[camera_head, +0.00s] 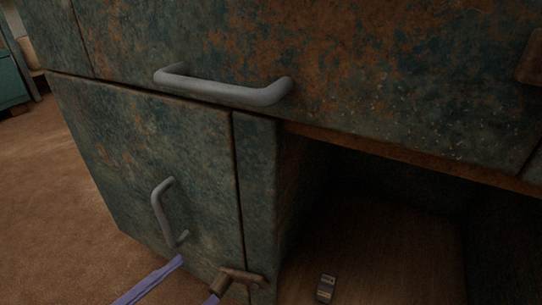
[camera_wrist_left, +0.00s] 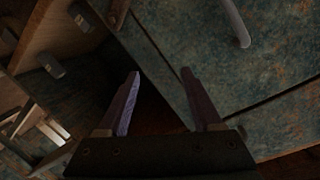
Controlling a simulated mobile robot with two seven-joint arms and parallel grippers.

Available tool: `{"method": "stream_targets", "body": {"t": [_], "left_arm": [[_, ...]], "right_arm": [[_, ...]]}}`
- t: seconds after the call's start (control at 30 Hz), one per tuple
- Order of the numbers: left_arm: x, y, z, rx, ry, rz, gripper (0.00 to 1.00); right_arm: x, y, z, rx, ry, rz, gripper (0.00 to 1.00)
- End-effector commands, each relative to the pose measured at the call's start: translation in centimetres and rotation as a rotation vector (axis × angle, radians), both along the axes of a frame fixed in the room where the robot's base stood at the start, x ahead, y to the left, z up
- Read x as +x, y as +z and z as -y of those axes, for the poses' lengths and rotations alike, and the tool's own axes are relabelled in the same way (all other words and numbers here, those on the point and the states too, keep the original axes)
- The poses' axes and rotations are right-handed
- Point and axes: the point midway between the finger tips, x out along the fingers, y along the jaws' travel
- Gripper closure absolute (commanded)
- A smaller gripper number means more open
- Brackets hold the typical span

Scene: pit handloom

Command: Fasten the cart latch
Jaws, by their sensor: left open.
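The cart is a rusty teal cabinet with a door (camera_head: 150,150) at the lower left, which looks shut. A brown latch (camera_head: 243,276) sits low at the door's right edge, near the gap between door and post. A brown piece (camera_wrist_left: 118,12) at the top of the left wrist view looks like the same latch. My left gripper (camera_head: 203,268) is open, with its purple fingers at the bottom of the head view, just left of the latch. Nothing shows between the fingers (camera_wrist_left: 160,73) in the wrist view. I cannot tell whether a finger touches the latch. My right gripper is not in view.
A grey door handle (camera_head: 162,212) stands out close above my left fingers. A larger drawer handle (camera_head: 222,88) is higher up. Right of the post is an open dark compartment with a small dark block (camera_head: 325,288) inside. Brown floor (camera_head: 40,190) is clear at left.

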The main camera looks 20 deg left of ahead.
Motion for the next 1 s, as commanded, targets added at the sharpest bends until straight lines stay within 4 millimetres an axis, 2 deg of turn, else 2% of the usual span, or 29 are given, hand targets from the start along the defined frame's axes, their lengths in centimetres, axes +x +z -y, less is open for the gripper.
{"method": "stream_targets", "body": {"t": [0.03, 0.2, 0.3, 0.43, 0.63, 1.0], "left_arm": [[-0.3, -4.7, -0.4, 0.012, 0.006, 0.023, 0.33], [-1.2, -10.8, -1.5, 0.06, 0.028, 0.109, 0.33], [-1.7, -13.2, -2.1, 0.083, 0.04, 0.148, 0.33], [-2.1, -14.7, -2.6, 0.102, 0.051, 0.182, 0.33], [-1.5, -14.8, -2.7, 0.112, 0.055, 0.201, 0.33], [5.2, -14.9, -2.2, 0.111, 0.054, 0.202, 0.33]], "right_arm": [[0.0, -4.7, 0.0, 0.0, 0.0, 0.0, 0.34], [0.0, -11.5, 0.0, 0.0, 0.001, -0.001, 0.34], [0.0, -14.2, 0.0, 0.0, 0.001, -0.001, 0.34], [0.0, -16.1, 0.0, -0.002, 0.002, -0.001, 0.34], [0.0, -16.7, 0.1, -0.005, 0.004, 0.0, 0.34], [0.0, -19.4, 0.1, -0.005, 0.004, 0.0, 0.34]]}}
